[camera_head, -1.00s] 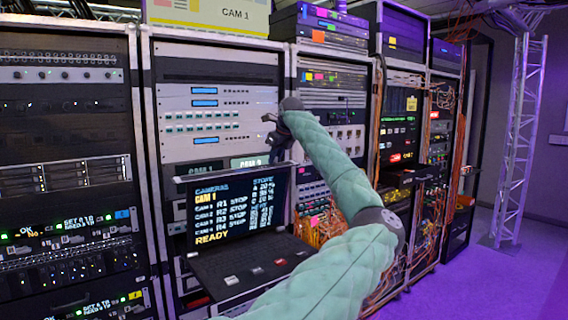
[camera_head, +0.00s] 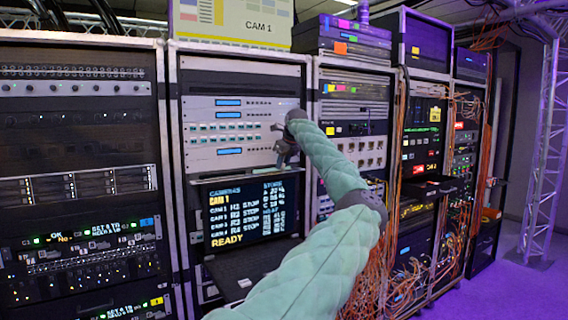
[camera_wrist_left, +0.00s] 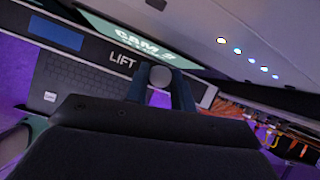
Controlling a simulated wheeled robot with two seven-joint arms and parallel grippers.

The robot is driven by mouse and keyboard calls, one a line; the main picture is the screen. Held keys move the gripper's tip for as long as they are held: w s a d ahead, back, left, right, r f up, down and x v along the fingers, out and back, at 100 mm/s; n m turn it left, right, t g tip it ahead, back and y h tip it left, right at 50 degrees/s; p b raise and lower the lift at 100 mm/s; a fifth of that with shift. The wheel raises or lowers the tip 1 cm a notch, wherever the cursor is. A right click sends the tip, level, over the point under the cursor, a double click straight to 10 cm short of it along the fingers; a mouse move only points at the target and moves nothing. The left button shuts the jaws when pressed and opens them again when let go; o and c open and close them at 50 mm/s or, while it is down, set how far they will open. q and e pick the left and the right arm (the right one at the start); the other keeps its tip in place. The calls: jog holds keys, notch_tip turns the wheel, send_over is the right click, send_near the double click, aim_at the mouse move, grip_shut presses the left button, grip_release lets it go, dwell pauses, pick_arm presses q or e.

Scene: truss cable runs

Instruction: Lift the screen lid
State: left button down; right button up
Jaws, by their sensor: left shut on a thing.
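The screen lid (camera_head: 245,212) stands nearly upright above its keyboard deck (camera_head: 235,278) in the second rack. Its lit display reads CAMERAS, CAM 1 and READY. My left gripper (camera_head: 286,152) is at the upper right edge of the lid, shut on it; the contact is small and partly hidden by my arm. In the left wrist view my dark gripper (camera_wrist_left: 160,92) is beside a black strip marked LIFT (camera_wrist_left: 122,60). My right gripper is in no view.
Rack units (camera_head: 240,130) stand directly behind and above the lid. Orange cables (camera_head: 370,270) hang to the right of the deck. Another rack (camera_head: 80,190) stands close on the left. Purple floor (camera_head: 500,290) is clear at the right.

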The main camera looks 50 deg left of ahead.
pick_arm(q)
jog(key=shift+f, duration=0.35)
jog(key=shift+d, duration=0.1)
dwell(0.5)
jog(key=c, duration=1.3)
grip_release()
jog(key=shift+f, duration=0.1)
jog(key=shift+o, duration=0.5)
jog(key=shift+w, duration=0.1)
jog(key=shift+a, duration=0.2)
